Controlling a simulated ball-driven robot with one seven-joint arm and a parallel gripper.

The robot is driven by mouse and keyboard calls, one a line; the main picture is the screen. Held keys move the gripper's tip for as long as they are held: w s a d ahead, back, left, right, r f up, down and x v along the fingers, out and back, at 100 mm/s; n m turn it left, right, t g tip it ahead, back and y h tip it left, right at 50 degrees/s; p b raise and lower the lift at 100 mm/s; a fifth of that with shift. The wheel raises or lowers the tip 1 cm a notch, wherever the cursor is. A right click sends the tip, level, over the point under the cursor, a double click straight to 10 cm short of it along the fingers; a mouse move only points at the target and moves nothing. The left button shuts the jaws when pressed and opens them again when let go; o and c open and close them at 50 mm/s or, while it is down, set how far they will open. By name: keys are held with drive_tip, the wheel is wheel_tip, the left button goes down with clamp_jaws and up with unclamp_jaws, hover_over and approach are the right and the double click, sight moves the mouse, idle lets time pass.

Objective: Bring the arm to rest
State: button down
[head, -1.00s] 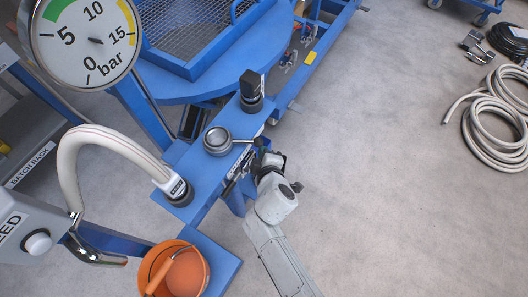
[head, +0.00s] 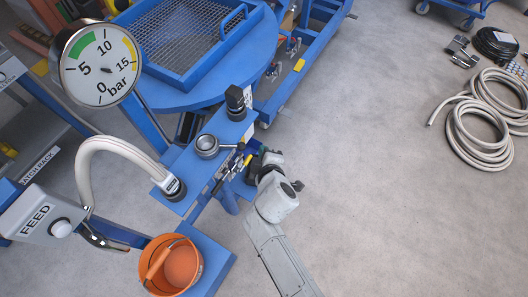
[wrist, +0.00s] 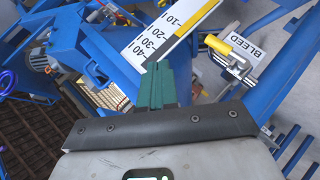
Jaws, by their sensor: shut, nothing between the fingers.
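My arm (head: 275,235) reaches up from the bottom of the head view, to the right of the blue machine frame (head: 200,160). My gripper shows in the wrist view as two green fingers (wrist: 157,85) pressed together, with nothing between them. In the head view its fingertips are too small to make out. The wrist is beside the frame's right side, close to a small black lever (head: 238,146) and a yellow handle (head: 248,160). In the wrist view the fingers point toward a white scale plate (wrist: 165,30); I cannot tell whether they touch anything.
A pressure gauge (head: 100,65), a feed hose (head: 90,165), a feed box (head: 40,220) and an orange bucket (head: 190,268) are on the left. A yellow bleed handle (wrist: 222,46) is right of the fingers. Coiled hoses (head: 480,130) lie far right. The floor between is clear.

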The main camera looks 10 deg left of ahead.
idle(0.5)
drive_tip(key=s+d+f+m+g+h, duration=0.1)
drive_tip(key=s+d+m+g+h, duration=0.25)
drive_tip(key=d, duration=0.75)
drive_tip(key=s+d+m+h, duration=0.2)
drive_tip(key=s+d+m, duration=0.35)
drive_tip(key=d, duration=0.65)
drive_tip(key=s+d+r+m+g, duration=0.1)
drive_tip(key=s+d+m+g, duration=0.1)
drive_tip(key=s, duration=0.5)
drive_tip(key=s+d+r+m+g, duration=0.2)
drive_tip(key=s+d+m, duration=0.2)
drive_tip(key=s+d, duration=0.1)
drive_tip(key=s+d+r+m+g+y, duration=0.1)
drive_tip(key=s+d, duration=0.3)
drive_tip(key=s, duration=0.4)
drive_tip(key=shift+s+d+r+m+g, duration=0.35)
drive_tip(key=shift+m+g, duration=0.4)
drive_tip(key=shift+m, duration=0.15)
drive_tip(key=shift+w, duration=0.1)
